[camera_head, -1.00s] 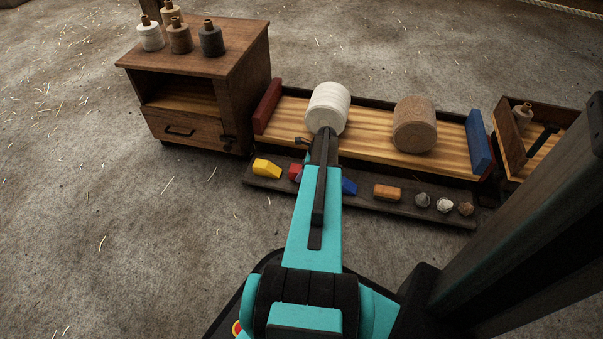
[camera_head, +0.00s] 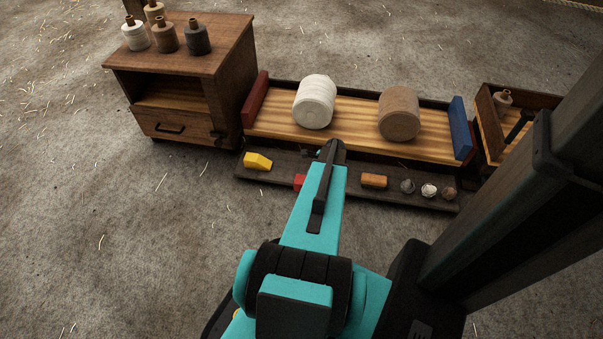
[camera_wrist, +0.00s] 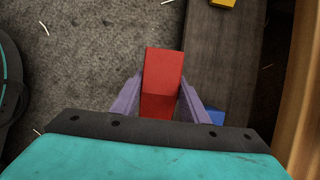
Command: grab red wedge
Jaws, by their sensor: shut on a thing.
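The red wedge (camera_wrist: 162,82) is a red block in the wrist view, between the two purple fingers of my gripper (camera_wrist: 160,100). My gripper is shut on it. In the wrist view the wedge overlaps the edge between the dark ledge and the grey floor; I cannot tell whether it is lifted. In the head view only a small part of the red wedge (camera_head: 300,181) shows left of my arm. My arm hides the fingers there.
A yellow wedge (camera_head: 257,161) lies on the dark ledge (camera_head: 335,185); an orange block (camera_head: 374,181) and several small lumps lie to the right. A blue piece (camera_wrist: 216,116) is close to the right finger. Behind stands a tray with a white roll (camera_head: 314,102) and a brown roll (camera_head: 399,114).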

